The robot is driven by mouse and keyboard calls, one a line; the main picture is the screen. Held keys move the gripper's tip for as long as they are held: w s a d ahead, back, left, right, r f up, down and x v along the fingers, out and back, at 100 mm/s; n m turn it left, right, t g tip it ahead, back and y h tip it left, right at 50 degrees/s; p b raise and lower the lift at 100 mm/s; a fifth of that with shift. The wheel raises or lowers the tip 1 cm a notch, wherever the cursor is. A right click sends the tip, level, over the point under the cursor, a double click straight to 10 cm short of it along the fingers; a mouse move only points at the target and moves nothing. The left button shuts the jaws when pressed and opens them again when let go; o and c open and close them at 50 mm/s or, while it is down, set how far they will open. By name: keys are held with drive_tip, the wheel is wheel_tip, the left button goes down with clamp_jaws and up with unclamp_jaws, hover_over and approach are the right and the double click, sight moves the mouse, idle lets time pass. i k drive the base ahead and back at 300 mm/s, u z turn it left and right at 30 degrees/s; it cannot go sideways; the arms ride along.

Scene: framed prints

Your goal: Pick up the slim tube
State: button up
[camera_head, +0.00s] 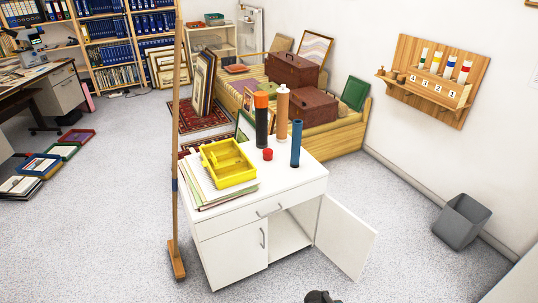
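Several upright tubes stand on the white cabinet (308,178). One is a black tube (262,128) with an orange top, one is a tan tube (282,115) with a knobbed top, and one is a dark blue tube (296,145) at the right. A small red cap (267,155) lies in front of the black tube. A dark shape at the bottom edge seems to be the tip of my gripper (322,297), low in front of the cabinet and apart from the tubes. Its fingers are cut off.
A yellow tray (229,164) sits on papers on the cabinet's left. The cabinet's right door (345,240) stands open. A wooden pole (176,150) stands at its left. A grey bin (461,222) is at the right. Suitcases (312,107) lie on a bench behind.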

sight(296, 144)
drive_tip(key=u, duration=0.15)
drive_tip(key=i, duration=1.6)
drive_tip(key=z, duration=0.55)
drive_tip(key=k, duration=0.55)
drive_tip(key=u, duration=1.25)
